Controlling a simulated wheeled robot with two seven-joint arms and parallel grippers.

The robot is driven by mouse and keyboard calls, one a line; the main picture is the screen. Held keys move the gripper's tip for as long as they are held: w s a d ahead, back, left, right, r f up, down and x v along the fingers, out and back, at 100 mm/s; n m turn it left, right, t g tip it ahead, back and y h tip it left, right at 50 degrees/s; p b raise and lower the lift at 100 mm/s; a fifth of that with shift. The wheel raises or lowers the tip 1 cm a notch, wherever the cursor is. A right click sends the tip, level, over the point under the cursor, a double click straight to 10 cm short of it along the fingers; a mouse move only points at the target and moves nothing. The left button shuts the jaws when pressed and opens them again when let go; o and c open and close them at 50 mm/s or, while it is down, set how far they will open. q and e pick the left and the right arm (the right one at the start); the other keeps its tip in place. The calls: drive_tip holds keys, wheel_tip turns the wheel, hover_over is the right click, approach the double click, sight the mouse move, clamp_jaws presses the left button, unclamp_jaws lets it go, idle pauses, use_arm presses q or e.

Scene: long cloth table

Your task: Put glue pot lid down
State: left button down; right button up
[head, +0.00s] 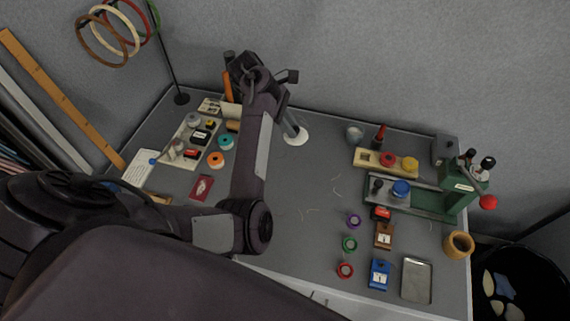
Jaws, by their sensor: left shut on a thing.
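My left gripper (286,103) is at the back of the table, past the wrist of my dark arm. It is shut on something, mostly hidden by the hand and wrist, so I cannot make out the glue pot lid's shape. Just below the hand, a grey-blue cylindrical part meets a white round piece (301,139) at table height. I cannot tell whether they touch the gripper. A small grey pot (355,135) stands at the back, right of the hand; I cannot tell if it is the glue pot. My right gripper is not in view.
A wooden block with coloured knobs (370,164) and a green machine (455,205) stand at the right. Small rings, stamps and a metal tray (416,280) lie at front right. Left are spools and a thin stand (181,99). The table's middle (315,195) is mostly clear.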

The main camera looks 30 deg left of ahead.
use_arm(q)
drive_tip(key=shift+s+d+f, duration=0.3)
drive_tip(key=shift+s+d, duration=0.4)
drive_tip(key=shift+s, duration=0.25)
wheel_tip(320, 180, down, 15)
drive_tip(key=b, duration=0.6)
drive_tip(key=shift+r, duration=0.15)
drive_tip(key=shift+m, duration=0.3)
drive_tip(key=shift+f+b, duration=0.35)
drive_tip(key=shift+f, duration=2.1)
drive_tip(key=shift+f, duration=0.15)
drive_tip(key=c, duration=1.3)
unclamp_jaws()
